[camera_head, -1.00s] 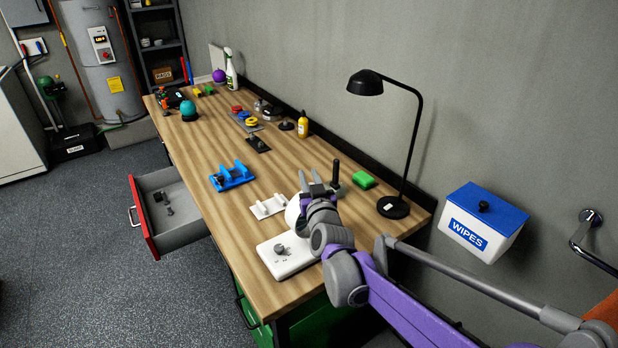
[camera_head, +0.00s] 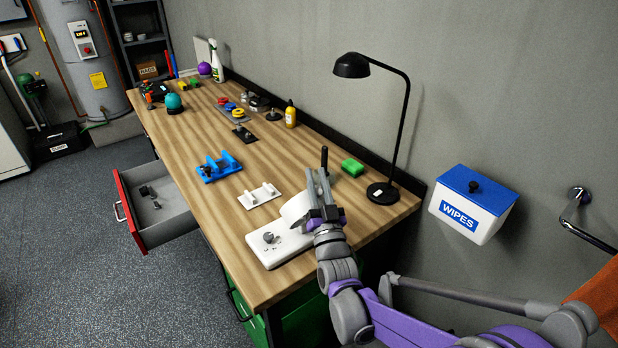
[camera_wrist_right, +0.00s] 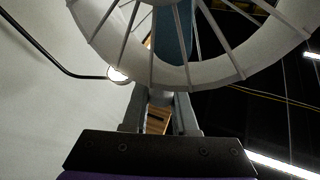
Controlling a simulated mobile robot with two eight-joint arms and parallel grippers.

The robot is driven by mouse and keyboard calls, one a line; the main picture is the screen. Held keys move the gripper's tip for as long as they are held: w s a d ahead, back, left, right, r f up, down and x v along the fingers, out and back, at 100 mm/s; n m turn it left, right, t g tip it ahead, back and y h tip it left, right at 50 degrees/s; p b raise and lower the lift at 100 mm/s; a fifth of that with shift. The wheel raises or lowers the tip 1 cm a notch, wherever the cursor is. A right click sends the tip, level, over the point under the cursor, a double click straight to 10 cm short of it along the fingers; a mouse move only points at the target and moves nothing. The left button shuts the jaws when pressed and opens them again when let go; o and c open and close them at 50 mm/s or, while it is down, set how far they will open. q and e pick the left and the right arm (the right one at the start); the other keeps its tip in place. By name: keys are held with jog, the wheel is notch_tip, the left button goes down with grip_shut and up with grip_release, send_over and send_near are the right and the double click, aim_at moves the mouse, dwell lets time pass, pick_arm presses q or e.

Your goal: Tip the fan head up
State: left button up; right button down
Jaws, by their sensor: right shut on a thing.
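The fan stands at the near right of the workbench. Its flat white base (camera_head: 283,249) carries a grey knob. The white fan head (camera_head: 295,206) is above the base, partly hidden by my right gripper (camera_head: 320,190). In the right wrist view, the fan head's spoked ring (camera_wrist_right: 175,76) fills the top, with a blue-grey part behind the spokes. My right gripper (camera_wrist_right: 160,105) is shut on the fan head, its fingers at the near edge of the ring. The exact contact is hard to make out. My left gripper is not in view.
A drawer (camera_head: 160,205) hangs open at the bench front. A wipes box (camera_head: 472,204) is on the wall.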

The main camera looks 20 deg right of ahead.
jog(key=shift+w, duration=0.1)
jog(key=c, duration=0.7)
grip_release()
jog(key=shift+w, duration=0.15)
jog(key=b+v, duration=0.1)
jog(key=v, duration=1)
jog(key=shift+b, duration=0.3)
jog(key=shift+a+r, duration=0.1)
jog(key=shift+r, duration=0.05)
